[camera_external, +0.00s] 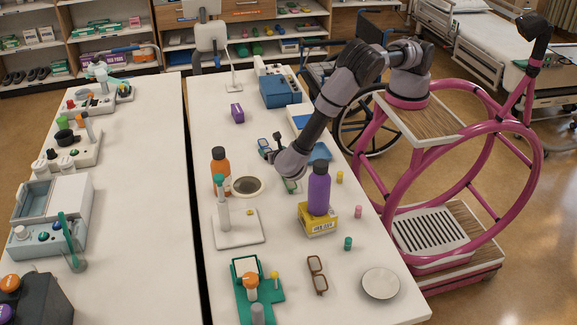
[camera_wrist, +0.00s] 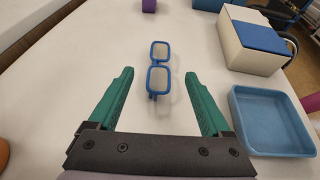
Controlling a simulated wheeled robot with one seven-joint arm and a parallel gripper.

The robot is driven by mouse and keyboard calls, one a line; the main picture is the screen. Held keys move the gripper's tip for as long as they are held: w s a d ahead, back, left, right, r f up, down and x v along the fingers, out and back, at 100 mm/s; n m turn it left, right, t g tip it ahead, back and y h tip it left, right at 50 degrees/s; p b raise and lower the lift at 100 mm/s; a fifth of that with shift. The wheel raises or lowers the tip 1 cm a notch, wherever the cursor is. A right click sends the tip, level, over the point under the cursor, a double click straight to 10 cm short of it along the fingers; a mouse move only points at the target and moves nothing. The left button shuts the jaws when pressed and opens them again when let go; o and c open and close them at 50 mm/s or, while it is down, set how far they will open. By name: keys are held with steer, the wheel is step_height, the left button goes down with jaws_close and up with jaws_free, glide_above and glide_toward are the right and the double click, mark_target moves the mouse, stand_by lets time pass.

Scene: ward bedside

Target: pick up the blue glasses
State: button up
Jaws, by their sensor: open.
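The blue glasses (camera_wrist: 158,66) lie on the white table in the wrist view, with two pale lenses one beyond the other. They sit ahead of my gripper (camera_wrist: 158,76), near the middle of the gap between its green fingertips. The fingers are apart with nothing held between them. In the external view the glasses (camera_external: 264,146) are small, just left of my gripper (camera_external: 278,160), which partly blocks the view around them.
A blue tray (camera_wrist: 240,112) lies to the right of my gripper, with a blue-topped white box (camera_wrist: 228,47) beyond it. A purple box (camera_external: 237,113) stands farther back. An orange bottle (camera_external: 220,168) and a purple bottle (camera_external: 319,192) stand nearby. Brown glasses (camera_external: 317,275) lie toward the front.

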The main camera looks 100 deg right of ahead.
mark_target(265, 145)
steer(key=x, duration=0.9)
steer(key=shift+d+f, duration=0.2)
steer(key=shift+f, duration=0.1)
jaws_close()
